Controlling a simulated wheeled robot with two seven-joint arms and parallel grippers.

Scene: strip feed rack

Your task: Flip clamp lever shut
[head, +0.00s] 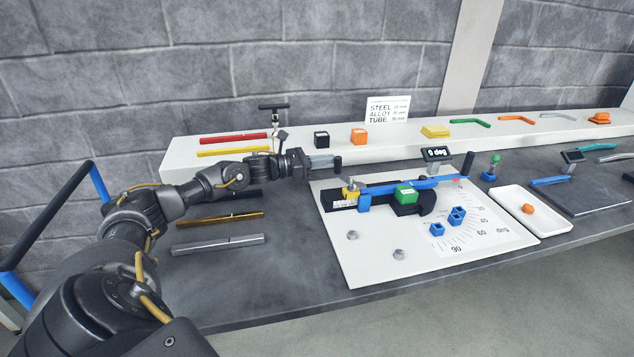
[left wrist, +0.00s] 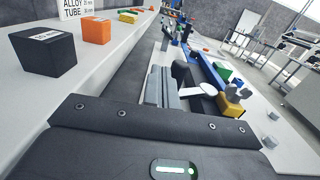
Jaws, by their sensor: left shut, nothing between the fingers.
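The bending fixture has a black body (head: 430,203), a long blue arm (head: 400,187), a green block (head: 406,195) and a yellow clamp piece (head: 350,192) at its left end. A short black upright handle (head: 338,164), which looks like the clamp lever's grip, stands behind the yellow piece. My left gripper (head: 322,161) is shut and empty, with its tips just left of this handle; I cannot tell whether they touch. In the left wrist view the grey fingers (left wrist: 161,88) lie together beside the black handle (left wrist: 182,73), with the yellow piece (left wrist: 233,103) to the right. My right gripper is out of view.
The fixture sits on a white board (head: 365,265) with blue cubes (head: 437,229) and loose nuts. A white tray (head: 512,228) holds an orange piece at right. The raised shelf (head: 300,150) behind carries bars, a black cube (head: 321,139) and an orange cube (head: 359,136).

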